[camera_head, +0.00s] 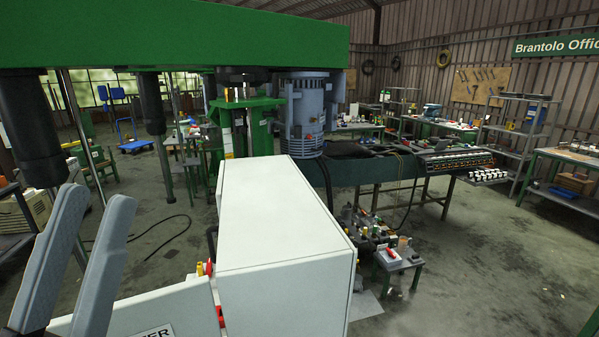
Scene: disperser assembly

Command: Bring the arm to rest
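My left gripper (96,199) shows at the lower left as two grey fingers pointing up. A gap shows between the fingers and nothing is held in it, so it is open. It is in front of the green-topped machine and left of the white cabinet (278,215). I cannot tell its exact distance from the cabinet. The rest of the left arm is outside the picture. My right gripper is not in view.
A green beam (170,35) spans the top left, with dark cylinders under it. A blue-grey motor (305,115) stands behind the cabinet. A small table (398,260) with parts stands right of it. The floor (490,260) at right is mostly clear.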

